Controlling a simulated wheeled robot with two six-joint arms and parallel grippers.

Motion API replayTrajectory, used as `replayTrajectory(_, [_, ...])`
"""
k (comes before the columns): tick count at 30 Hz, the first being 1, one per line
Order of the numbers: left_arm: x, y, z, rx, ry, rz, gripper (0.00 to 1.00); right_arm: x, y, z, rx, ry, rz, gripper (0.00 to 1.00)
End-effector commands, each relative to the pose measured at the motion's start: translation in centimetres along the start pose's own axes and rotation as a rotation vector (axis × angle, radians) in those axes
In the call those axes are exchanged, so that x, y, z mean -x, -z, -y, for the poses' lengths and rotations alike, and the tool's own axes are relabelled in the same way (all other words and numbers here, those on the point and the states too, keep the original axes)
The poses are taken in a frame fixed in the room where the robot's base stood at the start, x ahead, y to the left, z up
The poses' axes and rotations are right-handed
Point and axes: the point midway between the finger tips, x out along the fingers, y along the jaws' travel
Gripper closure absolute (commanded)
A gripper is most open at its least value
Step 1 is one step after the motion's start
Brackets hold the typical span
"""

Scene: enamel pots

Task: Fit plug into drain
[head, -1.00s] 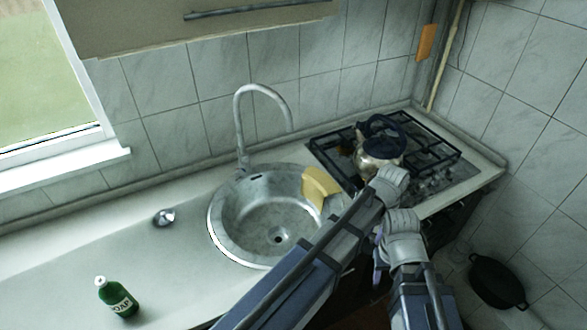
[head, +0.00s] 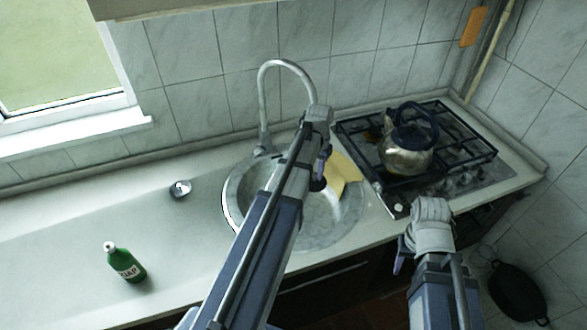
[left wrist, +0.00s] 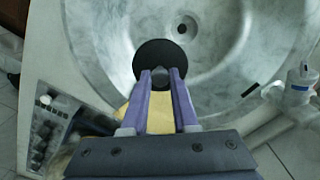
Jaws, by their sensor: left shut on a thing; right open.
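My left gripper (head: 321,168) is shut on the plug (head: 318,185), a dark round disc, and holds it over the right part of the sink (head: 343,232). In the left wrist view the plug (left wrist: 152,60) sits between the purple fingertips (left wrist: 160,75), flat and black with a small knob. The drain (left wrist: 182,29) is a dark hole in the basin, apart from the plug and up and right of it in that view. My left arm hides the drain in the head view. My right gripper (head: 400,262) is open and empty, right of the sink near the counter's front edge.
The tap (head: 263,105) arches behind the sink. A kettle (head: 405,155) stands on the hob (head: 465,135). A soap bottle (head: 130,268) and small metal item (head: 180,188) stand left.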

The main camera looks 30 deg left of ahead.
Motion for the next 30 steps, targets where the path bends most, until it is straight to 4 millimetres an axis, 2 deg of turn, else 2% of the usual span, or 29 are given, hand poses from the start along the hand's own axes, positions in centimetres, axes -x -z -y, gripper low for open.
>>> replayTrajectory(1, [-0.2,-0.1,2.1,0.036,0.000,0.000,1.00,-0.2,0.0,0.0,0.000,0.000,0.000,0.50])
replayTrajectory(3, [-0.3,-0.5,4.1,0.072,0.000,0.000,1.00,-0.3,0.0,0.0,0.000,0.000,0.000,0.50])
replayTrajectory(6, [-0.4,-0.8,6.1,0.107,0.000,0.000,1.00,-0.4,0.0,0.0,0.000,0.000,0.000,0.50])
replayTrajectory(9, [-0.4,-1.1,7.1,0.125,0.000,0.000,1.00,-0.4,0.0,0.0,0.000,0.000,0.000,0.50])
replayTrajectory(20, [-0.9,-1.1,7.4,0.130,0.000,0.000,1.00,-0.9,0.1,0.1,0.000,0.000,0.000,0.50])
replayTrajectory(30, [-3.7,-1.1,7.4,0.130,0.000,0.000,1.00,-3.7,0.2,0.3,-0.001,0.000,0.000,0.50])
